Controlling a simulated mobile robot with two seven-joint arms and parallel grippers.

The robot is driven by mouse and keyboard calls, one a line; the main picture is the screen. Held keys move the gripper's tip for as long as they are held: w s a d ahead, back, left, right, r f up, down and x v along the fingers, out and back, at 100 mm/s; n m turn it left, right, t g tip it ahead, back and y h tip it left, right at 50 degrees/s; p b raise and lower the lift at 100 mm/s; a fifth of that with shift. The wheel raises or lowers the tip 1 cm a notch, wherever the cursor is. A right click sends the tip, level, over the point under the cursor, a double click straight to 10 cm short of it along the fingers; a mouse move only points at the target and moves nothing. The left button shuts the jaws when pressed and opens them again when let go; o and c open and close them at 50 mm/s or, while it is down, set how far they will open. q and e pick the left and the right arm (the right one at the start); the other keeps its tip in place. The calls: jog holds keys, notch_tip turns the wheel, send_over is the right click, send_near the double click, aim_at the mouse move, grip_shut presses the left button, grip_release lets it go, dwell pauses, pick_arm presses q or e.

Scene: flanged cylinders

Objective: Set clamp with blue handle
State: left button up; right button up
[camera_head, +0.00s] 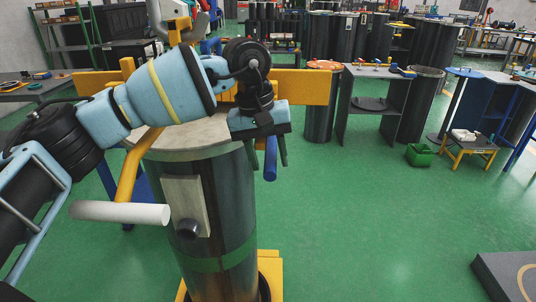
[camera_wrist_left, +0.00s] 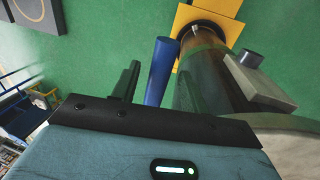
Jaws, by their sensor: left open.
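The blue handle (camera_head: 270,158) hangs down beside the upper right side of a tall dark cylinder (camera_head: 225,190). It also shows in the left wrist view (camera_wrist_left: 161,72), beside the cylinder wall. My left gripper (camera_head: 266,160) is open above the handle, with its dark fingers pointing down. In the head view the handle shows between the fingers; I cannot tell whether they touch it. One finger shows clearly left of the handle in the wrist view. The rest of the clamp is hidden behind my gripper. My right gripper is not in view.
A yellow frame (camera_head: 305,86) stands behind the cylinder, and a white bar (camera_head: 120,212) sticks out at its left. A grey box (camera_head: 187,205) is on its front.

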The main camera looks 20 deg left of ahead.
pick_arm(q)
jog(key=shift+c, duration=0.4)
grip_shut()
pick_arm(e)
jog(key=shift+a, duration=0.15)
